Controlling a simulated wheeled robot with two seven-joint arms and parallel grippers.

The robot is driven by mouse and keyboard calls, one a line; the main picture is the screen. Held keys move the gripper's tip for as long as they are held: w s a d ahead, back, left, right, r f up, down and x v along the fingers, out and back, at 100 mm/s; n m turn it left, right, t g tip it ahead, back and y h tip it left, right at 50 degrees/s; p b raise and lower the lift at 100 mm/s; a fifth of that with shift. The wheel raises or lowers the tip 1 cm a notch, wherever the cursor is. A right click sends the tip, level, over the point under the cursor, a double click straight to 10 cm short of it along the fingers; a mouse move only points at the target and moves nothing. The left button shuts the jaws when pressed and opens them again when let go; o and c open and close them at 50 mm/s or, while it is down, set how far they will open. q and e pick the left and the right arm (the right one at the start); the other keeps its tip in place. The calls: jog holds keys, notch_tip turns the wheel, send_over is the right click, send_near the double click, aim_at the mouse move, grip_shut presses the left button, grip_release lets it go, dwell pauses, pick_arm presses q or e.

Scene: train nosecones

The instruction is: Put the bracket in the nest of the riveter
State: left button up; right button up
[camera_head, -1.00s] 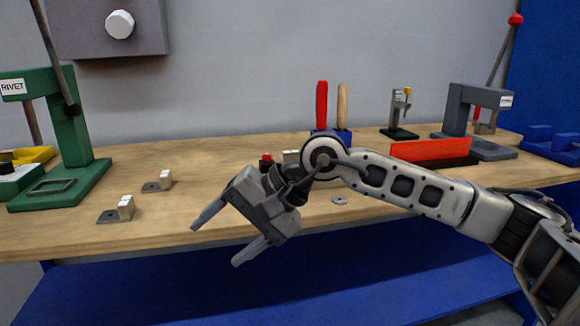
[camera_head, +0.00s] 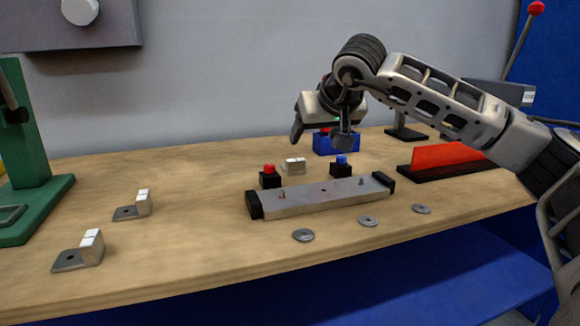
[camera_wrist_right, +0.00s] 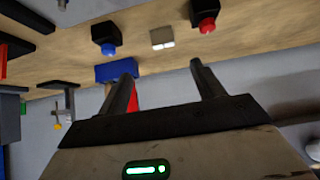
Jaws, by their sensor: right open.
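Two grey L-shaped brackets with white upright blocks lie on the left of the bench: a nearer bracket (camera_head: 78,256) and a farther bracket (camera_head: 132,210). A similar white-topped piece (camera_head: 293,167) sits at mid-bench and also shows in the right wrist view (camera_wrist_right: 162,38). The green riveter (camera_head: 26,150) stands at the left edge, partly cut off. Its nest, a frame on the base (camera_head: 12,214), shows only in part. My right gripper (camera_head: 320,137) is open and empty, raised above the back of the bench, well right of the riveter and brackets. My left gripper is out of view.
A metal bar fixture (camera_head: 322,195) with black ends lies mid-bench. Behind it stand a red button (camera_head: 269,171) and a blue button (camera_head: 341,163). Several washers (camera_head: 303,235) lie in front. A red panel (camera_head: 446,156) stands at right. Bench between brackets and fixture is clear.

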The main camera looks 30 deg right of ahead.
send_near(296, 160)
jog(key=x, duration=0.3)
jog(key=shift+s+d+f, duration=0.2)
jog(key=shift+d+f, duration=0.05)
jog(key=x, duration=0.2)
jog(key=b+x, duration=0.1)
jog(key=x, duration=0.2)
jog(key=shift+w+a+r, duration=0.25)
jog(key=shift+w, duration=0.05)
jog(key=shift+w+f, duration=0.2)
jog(key=shift+c, duration=0.6)
jog(key=c, duration=1)
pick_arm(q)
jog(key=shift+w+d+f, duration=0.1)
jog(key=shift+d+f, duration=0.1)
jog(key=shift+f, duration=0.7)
pick_arm(e)
jog(key=shift+c, duration=0.2)
jog(key=shift+r, duration=0.15)
